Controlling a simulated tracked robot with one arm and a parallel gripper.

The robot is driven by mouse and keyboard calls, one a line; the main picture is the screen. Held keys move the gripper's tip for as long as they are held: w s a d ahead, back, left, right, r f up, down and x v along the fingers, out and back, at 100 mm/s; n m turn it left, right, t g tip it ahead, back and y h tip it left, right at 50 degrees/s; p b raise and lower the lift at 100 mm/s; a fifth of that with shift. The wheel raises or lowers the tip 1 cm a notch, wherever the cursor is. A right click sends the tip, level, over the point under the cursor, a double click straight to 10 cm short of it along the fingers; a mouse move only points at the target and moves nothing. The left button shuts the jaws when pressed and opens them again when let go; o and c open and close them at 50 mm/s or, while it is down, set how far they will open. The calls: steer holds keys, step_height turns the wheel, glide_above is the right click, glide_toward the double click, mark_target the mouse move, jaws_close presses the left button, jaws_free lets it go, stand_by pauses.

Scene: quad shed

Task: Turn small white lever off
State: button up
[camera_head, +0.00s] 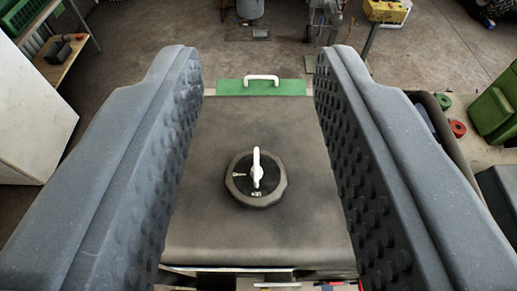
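The small white lever (257,168) stands on a round black dial base (240,185) in the middle of a dark grey panel (215,240). In this view it points roughly up and down the picture. A white mark shows on the dial left of the lever. My gripper (256,85) is open wide, with one dimpled grey finger on each side of the panel. The lever lies between the two fingers in the picture, and neither finger touches it. How far the fingers are above the panel is hard to tell.
A green strip with a white handle (261,79) sits at the panel's far edge. A white cabinet (35,115) and a wooden shelf (68,60) stand at left. A green container (492,112) and a red ring (457,128) are at right. Concrete floor lies beyond.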

steer(key=g+p, duration=1.5)
steer(key=p, duration=0.4)
glide_above(256, 163)
step_height(256, 163, down, 11)
steer(key=shift+r, duration=0.2)
steer(key=shift+f+p, duration=0.45)
steer(key=shift+f, duration=3.3)
